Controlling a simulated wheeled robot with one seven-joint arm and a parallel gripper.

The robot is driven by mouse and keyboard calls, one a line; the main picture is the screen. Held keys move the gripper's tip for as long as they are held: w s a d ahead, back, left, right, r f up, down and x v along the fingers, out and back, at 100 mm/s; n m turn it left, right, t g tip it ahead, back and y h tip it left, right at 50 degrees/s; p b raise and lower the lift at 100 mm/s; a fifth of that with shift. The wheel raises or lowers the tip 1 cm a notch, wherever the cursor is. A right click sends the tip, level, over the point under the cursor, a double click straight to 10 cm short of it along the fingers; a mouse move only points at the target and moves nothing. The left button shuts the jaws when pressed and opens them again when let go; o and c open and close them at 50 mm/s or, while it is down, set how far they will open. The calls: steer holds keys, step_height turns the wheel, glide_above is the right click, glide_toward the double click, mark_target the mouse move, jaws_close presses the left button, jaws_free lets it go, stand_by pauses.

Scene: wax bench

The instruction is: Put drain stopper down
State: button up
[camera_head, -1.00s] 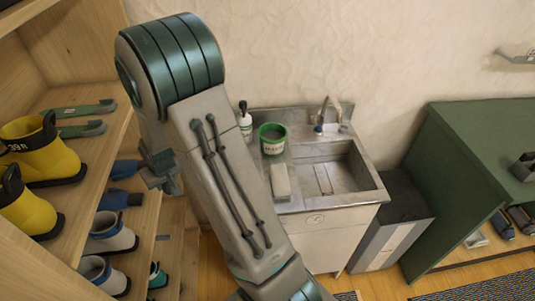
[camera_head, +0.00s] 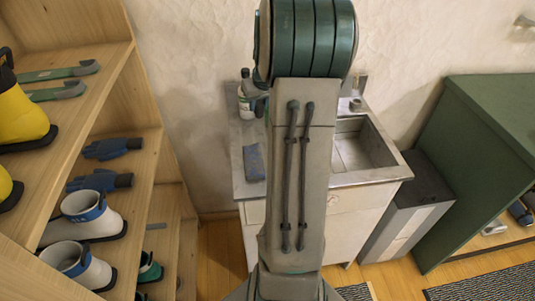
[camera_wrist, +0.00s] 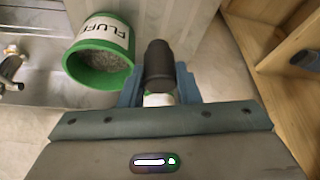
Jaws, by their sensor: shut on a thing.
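In the wrist view my gripper (camera_wrist: 159,83) is shut on a dark, rounded, roughly cylindrical thing, which I take as the drain stopper (camera_wrist: 159,64). It sits between the two blue-grey fingers. A small white and green patch shows below it between the fingers; I cannot tell surely what it is. The stopper is held over the left end of the sink counter (camera_head: 238,180), close to the tub. I cannot tell whether the stopper touches anything.
A white bottle with a dark top (camera_head: 246,103) stands at the counter's back left. A blue-grey block (camera_head: 254,163) lies in front. The basin (camera_head: 352,152) is to the right. A wooden shelf (camera_head: 148,185) is at left.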

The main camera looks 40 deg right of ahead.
steer(key=shift+s+d, duration=0.35)
steer(key=shift+d, duration=0.35)
steer(key=f, duration=0.9)
steer(key=shift+s+d+f+p, duration=0.15)
steer(key=shift+d+f+p, duration=0.1)
steer(key=shift+f+p, duration=0.1)
steer(key=shift+f, duration=0.1)
steer(key=shift+f, duration=0.15)
steer(key=o, duration=1)
steer(key=shift+c, duration=0.2)
steer(key=shift+r, duration=0.2)
